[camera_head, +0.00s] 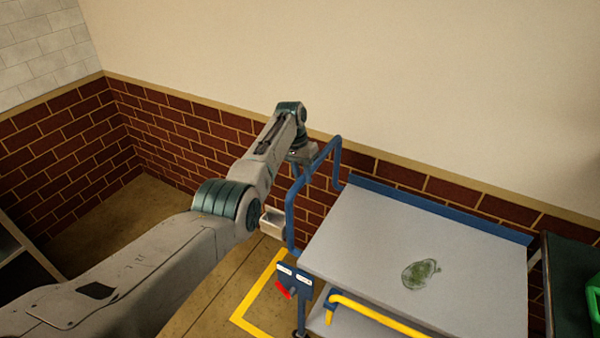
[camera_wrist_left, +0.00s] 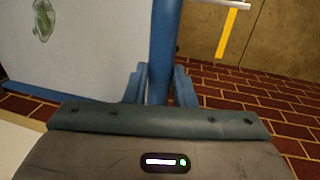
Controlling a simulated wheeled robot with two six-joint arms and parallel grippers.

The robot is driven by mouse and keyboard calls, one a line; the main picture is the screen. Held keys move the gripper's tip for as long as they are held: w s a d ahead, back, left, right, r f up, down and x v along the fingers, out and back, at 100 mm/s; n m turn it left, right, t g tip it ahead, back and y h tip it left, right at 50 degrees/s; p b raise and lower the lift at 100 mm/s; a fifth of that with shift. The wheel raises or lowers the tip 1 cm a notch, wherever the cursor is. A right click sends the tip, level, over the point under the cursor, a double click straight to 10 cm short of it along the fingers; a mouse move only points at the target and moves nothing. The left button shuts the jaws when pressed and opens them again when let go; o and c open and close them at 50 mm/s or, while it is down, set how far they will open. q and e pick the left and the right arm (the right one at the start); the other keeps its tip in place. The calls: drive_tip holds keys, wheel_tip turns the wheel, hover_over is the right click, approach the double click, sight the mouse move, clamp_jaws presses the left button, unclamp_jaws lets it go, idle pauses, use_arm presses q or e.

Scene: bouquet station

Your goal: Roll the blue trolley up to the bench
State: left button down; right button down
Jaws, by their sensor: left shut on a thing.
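The blue trolley (camera_head: 350,240) has a grey top deck, a blue rear edge and a blue tube handle (camera_head: 290,212) at its left end. My left gripper (camera_head: 306,158) is at the upper part of this handle. In the left wrist view its fingers (camera_wrist_left: 159,84) are shut around the upright blue tube (camera_wrist_left: 164,40). A dark-topped unit (camera_head: 572,262), perhaps the bench, stands at the right edge, close to the trolley's right end. Most of it is cut off. My right gripper is not in view.
A green smear or flat patch (camera_head: 420,274) lies on the deck. A yellow bar (camera_head: 375,315) and a red lever (camera_head: 283,290) are on the trolley's near side. Yellow tape (camera_head: 247,303) marks the floor. A brick wall (camera_head: 180,125) runs behind. A green crate (camera_head: 594,305) sits far right.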

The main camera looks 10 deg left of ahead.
use_arm(q)
drive_tip(key=shift+d, duration=0.2)
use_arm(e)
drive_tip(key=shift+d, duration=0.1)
use_arm(q)
drive_tip(key=c, duration=1.3)
unclamp_jaws()
drive_tip(key=shift+o, duration=0.3)
drive_tip(key=shift+s+d+r, duration=0.1)
drive_tip(key=shift+d, duration=0.05)
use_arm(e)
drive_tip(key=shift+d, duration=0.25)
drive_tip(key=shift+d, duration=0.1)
use_arm(q)
drive_tip(key=shift+a+r, duration=0.2)
drive_tip(key=shift+r, duration=0.15)
wheel_tip(320, 180, up, 10)
drive_tip(key=a+b, duration=0.1)
drive_tip(key=b, duration=0.2)
drive_tip(key=shift+w+a, duration=0.3)
drive_tip(key=shift+w, duration=0.05)
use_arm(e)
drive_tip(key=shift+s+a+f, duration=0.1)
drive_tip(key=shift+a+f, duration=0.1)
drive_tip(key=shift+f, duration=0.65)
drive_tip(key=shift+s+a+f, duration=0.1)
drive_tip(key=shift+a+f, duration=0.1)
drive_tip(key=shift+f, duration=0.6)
